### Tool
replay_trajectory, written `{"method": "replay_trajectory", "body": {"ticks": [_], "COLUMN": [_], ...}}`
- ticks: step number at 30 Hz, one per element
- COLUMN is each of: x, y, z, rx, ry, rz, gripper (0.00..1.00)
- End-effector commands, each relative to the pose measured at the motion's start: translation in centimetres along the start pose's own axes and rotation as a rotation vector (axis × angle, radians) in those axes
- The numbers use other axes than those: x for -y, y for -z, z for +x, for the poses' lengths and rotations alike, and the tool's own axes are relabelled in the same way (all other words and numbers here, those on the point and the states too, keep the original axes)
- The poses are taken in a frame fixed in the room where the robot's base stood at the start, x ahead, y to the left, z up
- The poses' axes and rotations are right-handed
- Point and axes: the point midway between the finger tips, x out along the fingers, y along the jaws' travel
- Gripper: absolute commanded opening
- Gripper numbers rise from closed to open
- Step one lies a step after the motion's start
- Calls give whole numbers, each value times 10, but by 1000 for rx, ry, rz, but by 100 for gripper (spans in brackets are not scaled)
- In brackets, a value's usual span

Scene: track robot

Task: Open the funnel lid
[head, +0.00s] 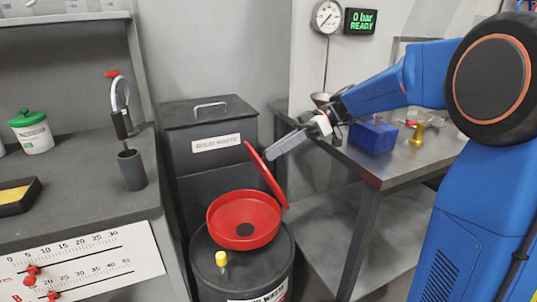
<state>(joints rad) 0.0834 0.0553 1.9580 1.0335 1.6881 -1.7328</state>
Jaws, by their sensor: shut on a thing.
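The red funnel (238,222) sits on top of the black liquid waste drum (215,268), its bowl and dark central hole open to view. Its red lid (265,176) is tilted up steeply at the funnel's right back side, seen nearly edge-on. My gripper (272,153) reaches in from the right on my blue arm, and its grey fingers are shut on the lid near the upper part of the edge. The exact contact on the lid is partly hidden by the fingers.
A black lidded bin (208,135) stands behind the drum. A grey bench (70,200) is at the left. A yellow-capped fitting (221,259) stands on the drum.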

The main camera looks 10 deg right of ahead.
Motion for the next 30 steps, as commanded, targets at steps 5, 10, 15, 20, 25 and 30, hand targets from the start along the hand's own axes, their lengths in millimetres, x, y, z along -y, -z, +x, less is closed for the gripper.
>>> {"method": "replay_trajectory", "body": {"ticks": [5, 10, 15, 20, 25, 30], "x": [-1, -1, -1, -1, -1, 0], "y": [-2, -2, -3, -3, -2, 1], "z": [-4, -4, -4, -4, -4, -6], "rx": [-19, -22, -21, -21, -21, -21], "ry": [9, 10, 10, 10, 10, 9], "rz": [2, 2, 3, 3, 2, 0], "gripper": [0, 0, 0, 38, 38, 38]}}
